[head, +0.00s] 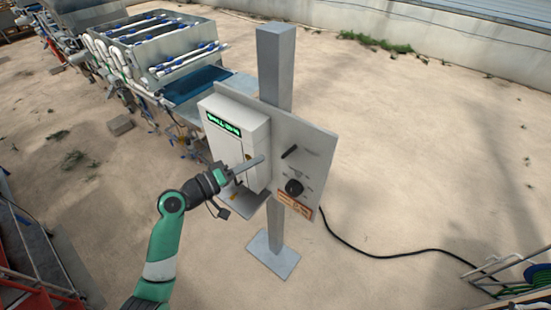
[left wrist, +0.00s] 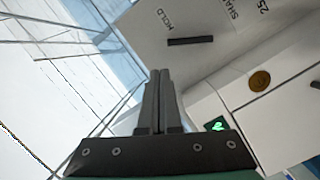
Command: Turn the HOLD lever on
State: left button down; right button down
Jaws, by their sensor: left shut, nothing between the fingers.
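The HOLD lever (head: 290,152) is a short dark bar on the grey panel (head: 312,143) fixed to a post. In the left wrist view the HOLD lever (left wrist: 190,41) lies nearly level in the picture, beside the printed word HOLD. My left gripper (head: 262,160) is shut and empty, in front of the panel and to the left of the lever in the head view. In the left wrist view its fingertips (left wrist: 160,73) point toward the panel, below and left of the lever, with no contact visible. My right gripper is not in view.
A black knob (head: 294,187) sits below the lever, above an orange label (head: 293,206). A white box (head: 234,112) with a green display stands left of the panel, close to my left gripper. The grey post (head: 276,60) rises behind. A black cable (head: 385,255) lies on open ground.

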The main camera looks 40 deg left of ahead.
pick_arm(q)
jog(key=shift+n+y, duration=0.5)
jog(key=shift+y, duration=0.2)
jog(key=a, duration=0.1)
jog(key=s+a+f, duration=0.1)
jog(key=a, duration=0.1)
jog(key=shift+s+a+f, duration=0.3)
jog(key=shift+s+f, duration=0.1)
jog(key=b, duration=0.6)
send_near(291, 150)
jog(key=w+a+r, duration=0.1)
jog(key=w+a, duration=0.3)
jog(key=w+d, duration=0.1)
jog(key=w+d+f+p, duration=0.1)
jog(key=shift+w+d+f, duration=0.25)
jog(key=shift+w+d, duration=0.1)
jog(key=shift+w, duration=0.05)
